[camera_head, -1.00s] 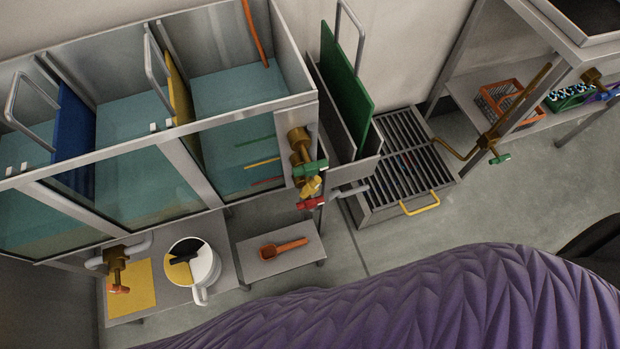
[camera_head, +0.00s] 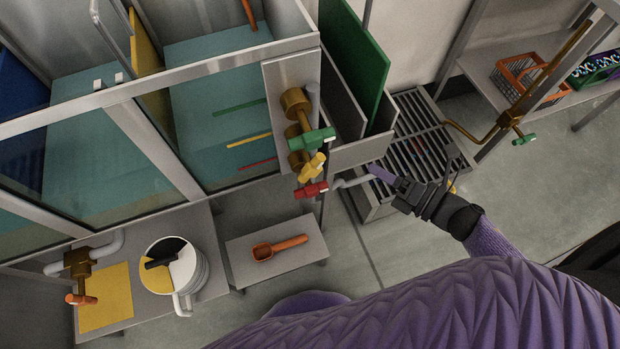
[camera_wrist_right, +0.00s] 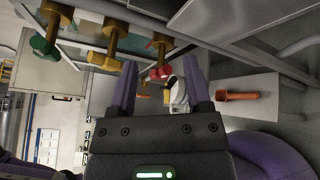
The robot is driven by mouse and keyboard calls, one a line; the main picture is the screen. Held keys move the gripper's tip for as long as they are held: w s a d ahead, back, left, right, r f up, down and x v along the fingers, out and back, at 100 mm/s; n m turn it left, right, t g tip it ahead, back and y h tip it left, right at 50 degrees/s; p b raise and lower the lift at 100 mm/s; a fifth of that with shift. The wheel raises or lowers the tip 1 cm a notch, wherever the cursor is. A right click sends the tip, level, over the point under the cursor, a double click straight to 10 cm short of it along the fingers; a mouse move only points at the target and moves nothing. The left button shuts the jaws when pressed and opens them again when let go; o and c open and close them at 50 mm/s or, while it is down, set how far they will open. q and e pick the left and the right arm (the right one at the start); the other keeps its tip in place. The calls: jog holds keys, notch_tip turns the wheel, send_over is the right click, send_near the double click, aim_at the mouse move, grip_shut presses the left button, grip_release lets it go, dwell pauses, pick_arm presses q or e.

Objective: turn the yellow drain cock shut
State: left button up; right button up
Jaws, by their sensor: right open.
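The yellow drain cock (camera_head: 312,166) is the middle of three brass valves on the right end of the glass-fronted tank. A green-handled cock (camera_head: 312,140) is above it and a red-handled cock (camera_head: 311,190) is below it. In the right wrist view the yellow cock (camera_wrist_right: 104,62) lies between the green cock (camera_wrist_right: 44,45) and the red cock (camera_wrist_right: 160,72). My right gripper (camera_head: 376,172) is to the right of the cocks and apart from them. In the right wrist view my right gripper (camera_wrist_right: 165,90) is open with nothing between its fingers. My left gripper is not seen.
A low stand (camera_head: 240,275) bears an orange scoop (camera_head: 280,247). A white jug (camera_head: 187,302) stands on the bench at left. A grated drain box (camera_head: 375,208) and a green panel (camera_head: 357,50) are right of the tank. Open floor lies in front.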

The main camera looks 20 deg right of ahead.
aim_at(315, 171)
jog(key=w+a+r+n+g+y+b, duration=0.1)
jog(key=a+n+y, duration=0.1)
jog(key=a+n, duration=0.2)
jog(key=w+a+r+n+g+y+b, duration=0.1)
jog(key=a+n+g+y, duration=0.1)
jog(key=a+n, duration=0.2)
jog(key=w+a+r+n+g+y+b, duration=0.1)
jog(key=a+r+n+g+y, duration=0.1)
jog(key=a+n, duration=0.2)
jog(key=shift+a+r+n+y, duration=0.15)
jog(key=shift+n+y, duration=0.15)
jog(key=shift+n, duration=0.9)
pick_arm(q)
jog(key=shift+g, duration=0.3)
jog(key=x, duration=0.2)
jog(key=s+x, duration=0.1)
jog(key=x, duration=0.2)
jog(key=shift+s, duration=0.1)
pick_arm(e)
jog(key=shift+w+a, duration=0.2)
jog(key=shift+a, duration=0.1)
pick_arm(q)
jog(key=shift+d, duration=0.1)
pick_arm(e)
jog(key=shift+c, duration=0.3)
